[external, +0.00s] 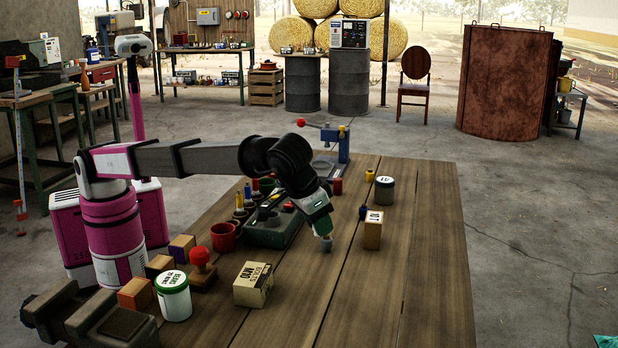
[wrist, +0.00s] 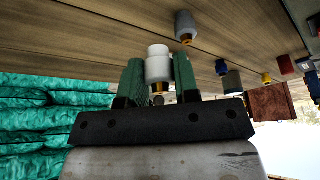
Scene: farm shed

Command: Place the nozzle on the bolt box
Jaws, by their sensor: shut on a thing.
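My gripper (external: 322,228) hangs over the middle of the wooden table, pointing down. In the wrist view its two green fingers (wrist: 158,82) are shut on the nozzle (wrist: 158,60), a whitish cylinder with a brass-coloured end. In the external view a small grey piece (external: 326,244) shows just below the fingers; I cannot tell whether it is held or stands on the table. The bolt box (external: 252,285), a tan carton marked BOLTS M10, lies on the table to the left of and nearer than my gripper. Its top looks clear.
A red stamp-like knob (external: 200,262), a white-and-green can (external: 173,296) and a red cup (external: 223,237) stand left of the box. The table's near right part is bare.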

